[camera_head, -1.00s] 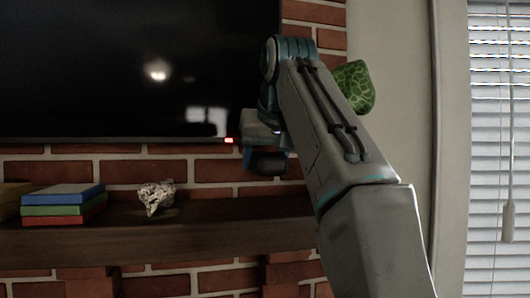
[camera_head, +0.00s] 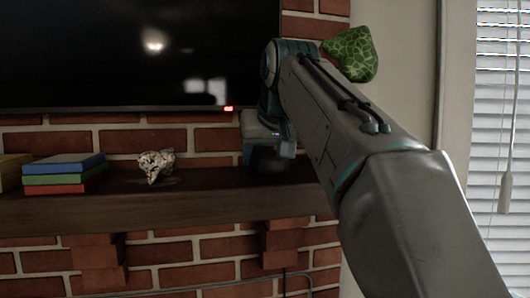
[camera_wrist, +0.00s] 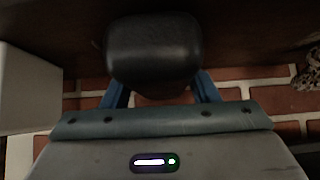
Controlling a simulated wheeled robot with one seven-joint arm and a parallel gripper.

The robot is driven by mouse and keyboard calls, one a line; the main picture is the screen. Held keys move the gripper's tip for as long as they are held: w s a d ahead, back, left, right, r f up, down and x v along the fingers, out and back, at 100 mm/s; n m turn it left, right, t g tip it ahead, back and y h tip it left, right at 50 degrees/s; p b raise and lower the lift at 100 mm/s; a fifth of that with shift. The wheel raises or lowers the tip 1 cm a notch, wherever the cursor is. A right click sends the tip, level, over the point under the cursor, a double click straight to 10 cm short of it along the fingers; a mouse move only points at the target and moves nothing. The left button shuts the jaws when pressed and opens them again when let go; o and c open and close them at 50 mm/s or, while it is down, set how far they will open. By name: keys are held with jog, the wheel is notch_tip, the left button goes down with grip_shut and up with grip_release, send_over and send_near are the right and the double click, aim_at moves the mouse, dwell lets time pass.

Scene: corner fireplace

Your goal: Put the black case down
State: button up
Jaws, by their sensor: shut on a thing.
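The black case (camera_wrist: 152,50) is a small, rounded dark block in the wrist view, held between the two blue fingers of my gripper (camera_wrist: 160,88). In the head view my gripper (camera_head: 268,152) is just over the right part of the dark wooden mantel shelf (camera_head: 130,208). The case (camera_head: 268,162) is a dark shape below it there, partly hidden by the fingers and in shadow. I cannot tell whether its underside touches the shelf.
A crumpled, speckled lump (camera_head: 156,166) sits on the shelf left of my gripper. Stacked blue, green and red books (camera_head: 64,172) lie further left. A black TV screen (camera_head: 120,50) hangs above. A green patterned object (camera_head: 354,54) shows behind my arm. Shelf between lump and gripper is clear.

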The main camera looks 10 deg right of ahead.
jog(key=shift+f+b, duration=0.5)
jog(key=shift+f, duration=0.05)
jog(key=o, duration=1.2)
jog(key=shift+c, duration=0.2)
